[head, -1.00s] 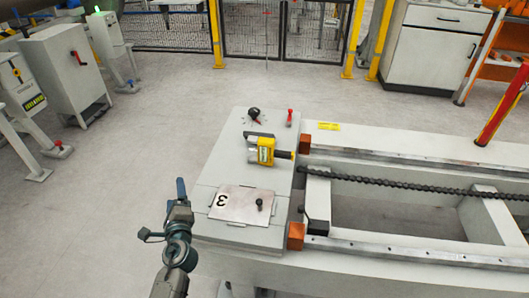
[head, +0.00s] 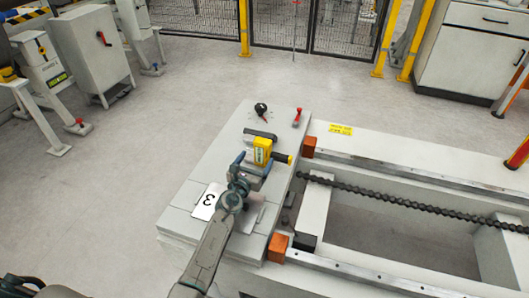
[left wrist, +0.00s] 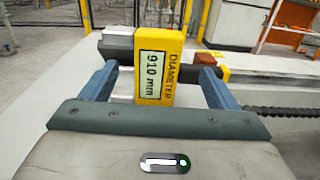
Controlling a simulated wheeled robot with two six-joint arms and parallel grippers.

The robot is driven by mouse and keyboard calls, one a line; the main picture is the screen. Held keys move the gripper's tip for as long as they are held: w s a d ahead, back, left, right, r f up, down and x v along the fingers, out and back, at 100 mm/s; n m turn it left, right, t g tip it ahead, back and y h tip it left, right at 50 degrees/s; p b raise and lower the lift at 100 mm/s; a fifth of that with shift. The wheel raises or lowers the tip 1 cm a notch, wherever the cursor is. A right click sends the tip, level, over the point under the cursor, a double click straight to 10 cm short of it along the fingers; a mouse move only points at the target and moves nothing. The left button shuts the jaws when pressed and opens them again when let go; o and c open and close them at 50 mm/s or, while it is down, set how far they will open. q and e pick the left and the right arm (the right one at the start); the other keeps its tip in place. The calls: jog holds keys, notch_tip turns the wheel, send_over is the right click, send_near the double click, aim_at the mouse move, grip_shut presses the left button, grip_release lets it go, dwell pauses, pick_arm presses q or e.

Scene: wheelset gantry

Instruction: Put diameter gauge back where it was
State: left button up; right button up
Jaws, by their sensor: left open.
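The yellow diameter gauge (head: 262,151) lies on the grey bench top at the end of the gantry. In the left wrist view the gauge (left wrist: 160,68) shows a display reading 910 mm and dark bars to each side. My left gripper (head: 247,164) is open just in front of the gauge. In the left wrist view its two blue fingers (left wrist: 160,88) stand on either side of the yellow body, apart from each other. I cannot tell whether they touch the gauge. My right gripper is not in view.
A black knob (head: 261,109) and a red-handled tool (head: 297,117) stand behind the gauge. An orange block (head: 309,147) and the rails with a chain (head: 400,200) extend to the right.

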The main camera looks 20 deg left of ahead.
aim_at(261, 149)
pick_arm(q)
jog(key=w+b, duration=0.1)
jog(key=w, duration=0.3)
jog(key=shift+w+d, duration=0.1)
jog(key=shift+w, duration=0.55)
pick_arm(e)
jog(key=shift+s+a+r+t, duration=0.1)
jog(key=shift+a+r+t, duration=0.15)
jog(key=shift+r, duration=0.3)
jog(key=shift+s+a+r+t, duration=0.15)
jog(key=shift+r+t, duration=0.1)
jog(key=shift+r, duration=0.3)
pick_arm(q)
jog(key=shift+c, duration=0.2)
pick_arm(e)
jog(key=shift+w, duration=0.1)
pick_arm(q)
jog(key=c, duration=1.4)
jog(key=shift+r, duration=0.25)
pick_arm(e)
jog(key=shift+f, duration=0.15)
